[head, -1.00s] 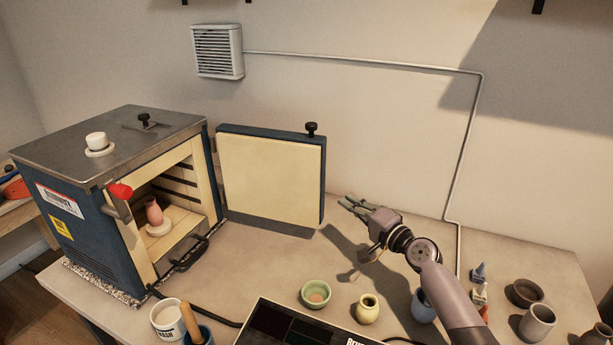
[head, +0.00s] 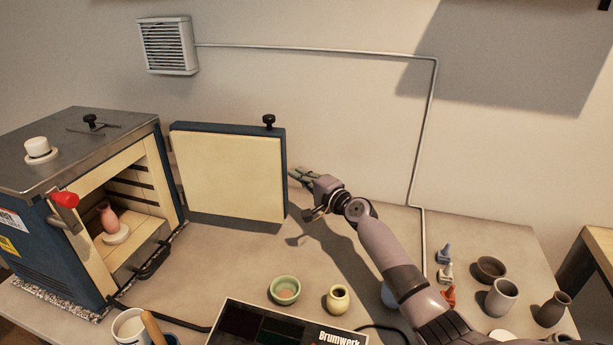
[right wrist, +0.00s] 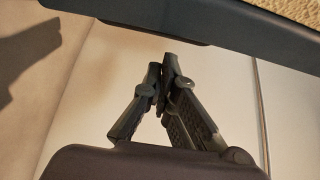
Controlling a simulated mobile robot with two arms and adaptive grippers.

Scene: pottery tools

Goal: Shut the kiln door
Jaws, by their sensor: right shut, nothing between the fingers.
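The kiln (head: 88,190) stands at the left of the table with its front open. Its door (head: 228,172) is swung wide open to the right, cream inner face toward me, with a dark knob (head: 268,120) on top near the free edge. A pink vase (head: 107,217) sits on a pale disc inside the kiln. My right gripper (head: 296,175) is shut and empty, close beside the door's free edge; I cannot tell whether it touches. In the right wrist view its fingers (right wrist: 165,75) are together below a dark edge, likely the door (right wrist: 270,30). My left gripper is not in view.
A green bowl (head: 285,289), a yellow pot (head: 338,298) and a Brumwerk box (head: 290,325) are at the front.

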